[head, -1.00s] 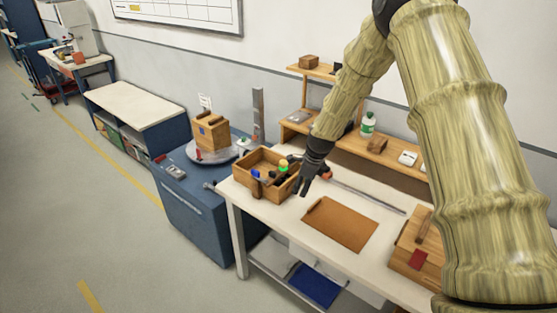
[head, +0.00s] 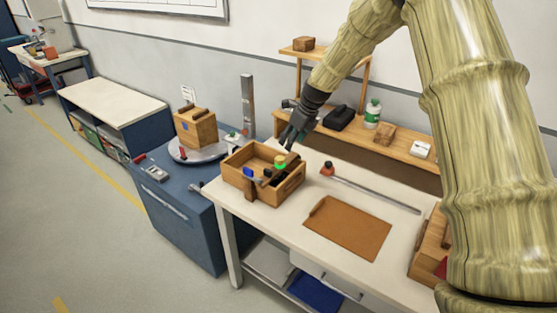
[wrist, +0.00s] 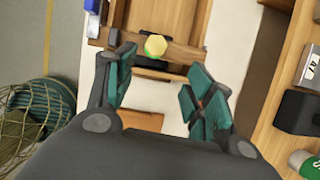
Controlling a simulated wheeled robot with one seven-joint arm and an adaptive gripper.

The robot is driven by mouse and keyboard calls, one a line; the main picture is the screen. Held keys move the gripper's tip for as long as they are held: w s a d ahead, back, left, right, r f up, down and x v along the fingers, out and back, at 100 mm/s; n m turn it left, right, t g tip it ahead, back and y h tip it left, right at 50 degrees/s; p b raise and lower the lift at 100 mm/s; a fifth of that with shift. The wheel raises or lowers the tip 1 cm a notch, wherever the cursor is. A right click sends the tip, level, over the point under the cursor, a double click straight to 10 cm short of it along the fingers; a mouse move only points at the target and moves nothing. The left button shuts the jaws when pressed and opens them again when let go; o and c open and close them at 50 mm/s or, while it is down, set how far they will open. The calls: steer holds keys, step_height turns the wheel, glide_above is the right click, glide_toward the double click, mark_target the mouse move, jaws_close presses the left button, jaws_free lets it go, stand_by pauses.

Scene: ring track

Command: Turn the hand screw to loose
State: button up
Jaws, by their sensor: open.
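No part is plainly recognisable as the hand screw. One candidate is a small red-handled part (head: 183,153) at the front of the grey round plate (head: 205,157), beside a wooden block (head: 195,128). Another is a bar clamp with a red end (head: 327,168) lying on the white bench. My gripper (head: 292,138) hangs over the back right of the open wooden tray (head: 236,180). In the wrist view my gripper (wrist: 162,62) has its teal fingers spread with nothing between them.
A brown mat (head: 347,228) lies on the bench (head: 270,228), with a wooden box (head: 430,255) at its right. A shelf behind holds a green-and-white bottle (head: 372,113) and a black case (head: 339,117). The blue cabinet (head: 185,215) stands left, with open floor beside it.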

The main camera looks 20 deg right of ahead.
mark_target(280, 158)
steer(key=shift+a+p+x, duration=0.2)
steer(key=shift+p+x, duration=0.8)
steer(key=shift+x, duration=1.6)
steer(key=shift+a+p+x, duration=0.2)
steer(key=shift+p+x, duration=0.8)
steer(key=shift+x, duration=1.6)
steer(key=c, duration=1)
